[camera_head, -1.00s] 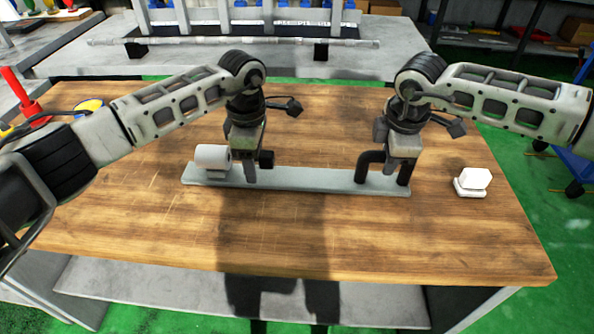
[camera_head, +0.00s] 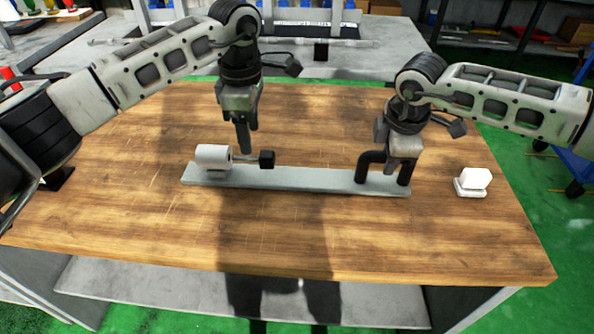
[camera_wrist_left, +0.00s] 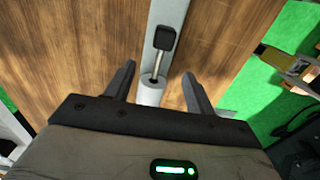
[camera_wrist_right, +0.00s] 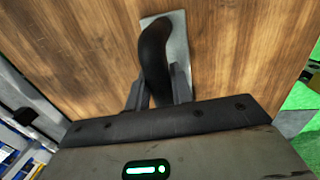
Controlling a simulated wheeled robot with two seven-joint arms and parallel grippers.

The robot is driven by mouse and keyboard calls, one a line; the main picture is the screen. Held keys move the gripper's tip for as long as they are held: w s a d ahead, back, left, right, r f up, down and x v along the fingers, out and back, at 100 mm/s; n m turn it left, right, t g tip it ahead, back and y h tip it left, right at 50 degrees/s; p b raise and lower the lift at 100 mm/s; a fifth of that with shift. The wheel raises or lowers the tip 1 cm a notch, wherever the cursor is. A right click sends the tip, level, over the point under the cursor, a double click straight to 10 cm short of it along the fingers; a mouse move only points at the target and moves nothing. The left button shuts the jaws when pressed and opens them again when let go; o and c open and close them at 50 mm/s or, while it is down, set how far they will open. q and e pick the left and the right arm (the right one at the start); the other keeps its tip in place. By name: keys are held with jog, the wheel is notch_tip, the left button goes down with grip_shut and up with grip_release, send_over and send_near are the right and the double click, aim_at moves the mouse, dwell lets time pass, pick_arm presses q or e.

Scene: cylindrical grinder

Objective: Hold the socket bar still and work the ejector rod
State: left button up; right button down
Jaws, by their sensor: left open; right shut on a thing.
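The socket bar (camera_head: 300,179) is a long flat grey bar lying on the wooden table. It carries a white cylindrical socket (camera_head: 212,157) at its left end and a black arched handle (camera_head: 372,160) at its right end. The ejector rod (camera_head: 246,158) sticks out of the socket to the right and ends in a black knob (camera_head: 267,159). My left gripper (camera_head: 246,148) is open and empty, above and behind the rod; in the left wrist view the rod (camera_wrist_left: 157,63) shows beyond its fingers. My right gripper (camera_head: 397,172) is shut on the handle, also seen in the right wrist view (camera_wrist_right: 155,60).
A small white block on a base (camera_head: 473,182) stands on the table at the right. The wooden table (camera_head: 200,240) is clear in front of the bar. A grey machine bench (camera_head: 200,60) stands behind the table.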

jog(key=c, duration=1.1)
grip_release()
jog(key=shift+c, duration=0.2)
jog(key=shift+r, duration=0.1)
notch_tip(320, 180, up, 12)
jog(key=s, duration=0.2)
jog(key=shift+s, duration=0.15)
jog(key=shift+f, duration=0.2)
